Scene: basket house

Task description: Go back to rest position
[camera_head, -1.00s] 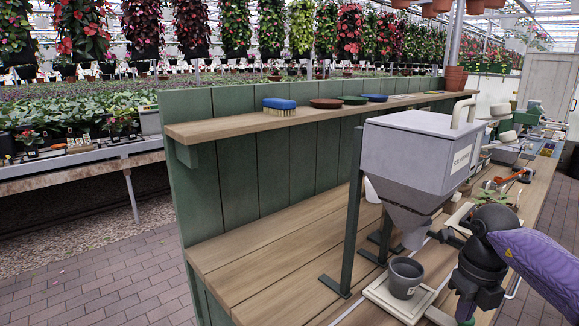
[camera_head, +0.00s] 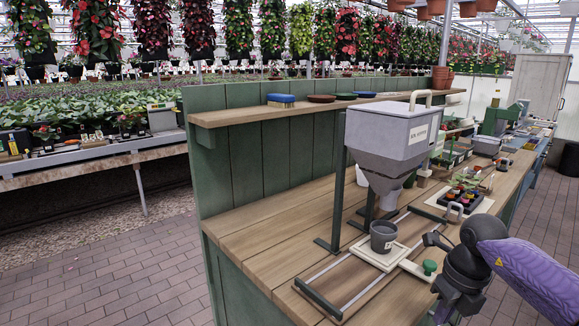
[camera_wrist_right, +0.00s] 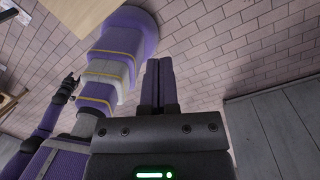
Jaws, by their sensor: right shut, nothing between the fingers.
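My right arm (camera_head: 530,272), purple with a black wrist (camera_head: 468,262), comes in from the right in the head view, over or beside the bench's front edge. In the right wrist view, my right gripper (camera_wrist_right: 159,66) has its two dark fingers together with nothing between them. Brick floor shows beyond the fingertips. My left arm is out of the head view. A dark, small arm end (camera_wrist_right: 68,88) at the left of the wrist view looks like my left gripper; its jaws are too small to read.
The wooden bench (camera_head: 262,238) holds a grey hopper (camera_head: 385,135), with a dark grey pot (camera_head: 383,236) on a white sliding plate (camera_head: 362,252) below it. A black tray of small plants (camera_head: 462,200) stands farther right. Brick floor (camera_head: 150,270) is clear at left.

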